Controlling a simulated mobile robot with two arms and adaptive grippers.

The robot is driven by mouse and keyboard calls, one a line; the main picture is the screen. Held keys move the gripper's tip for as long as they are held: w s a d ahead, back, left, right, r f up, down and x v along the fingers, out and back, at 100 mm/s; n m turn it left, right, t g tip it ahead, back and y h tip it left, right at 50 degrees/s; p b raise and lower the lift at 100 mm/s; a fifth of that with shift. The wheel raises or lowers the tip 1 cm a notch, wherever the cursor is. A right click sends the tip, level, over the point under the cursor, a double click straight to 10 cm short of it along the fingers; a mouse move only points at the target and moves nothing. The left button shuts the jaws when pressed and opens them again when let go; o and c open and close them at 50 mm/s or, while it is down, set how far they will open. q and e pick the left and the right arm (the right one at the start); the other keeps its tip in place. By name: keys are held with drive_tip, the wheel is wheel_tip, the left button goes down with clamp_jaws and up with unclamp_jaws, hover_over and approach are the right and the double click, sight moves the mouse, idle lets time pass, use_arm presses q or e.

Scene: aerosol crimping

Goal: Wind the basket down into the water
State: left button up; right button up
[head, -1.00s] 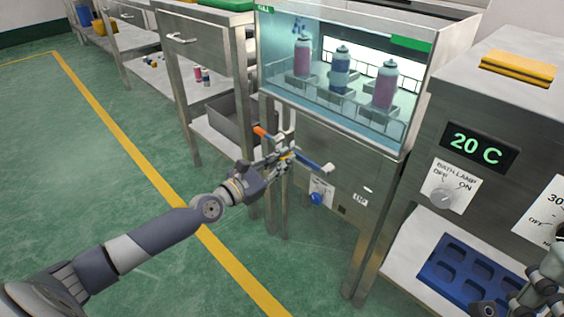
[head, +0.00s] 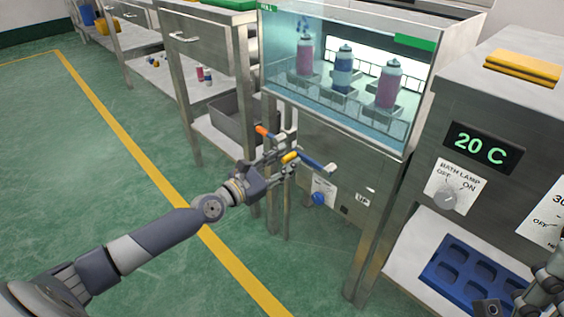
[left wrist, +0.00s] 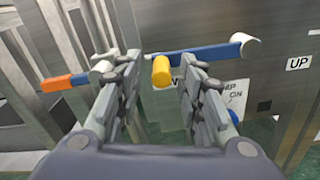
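The wire basket (head: 322,98) holds three spray cans, one of them blue and white (head: 344,70), inside the glass-fronted tank (head: 400,128). I cannot tell the exact water level against the basket. Below the tank is a crank with a blue arm (head: 318,166), an orange end (head: 264,131) and a yellow grip (head: 290,157). My left gripper (head: 284,160) is at the crank. In the left wrist view its fingers (left wrist: 162,85) are apart, with the yellow grip (left wrist: 161,72) between them near the tips, a gap beside it. My right gripper (head: 545,288) is partly cut off at lower right.
A cabinet with a 20 C display (head: 483,149) and a bath lamp knob (head: 446,200) stands to the right. A blue tray (head: 463,274) lies on its lower shelf. A steel bench (head: 215,22) is left of the tank. The green floor at left is open.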

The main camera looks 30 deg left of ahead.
use_arm(q)
drive_tip(key=v, duration=1.2)
idle(0.6)
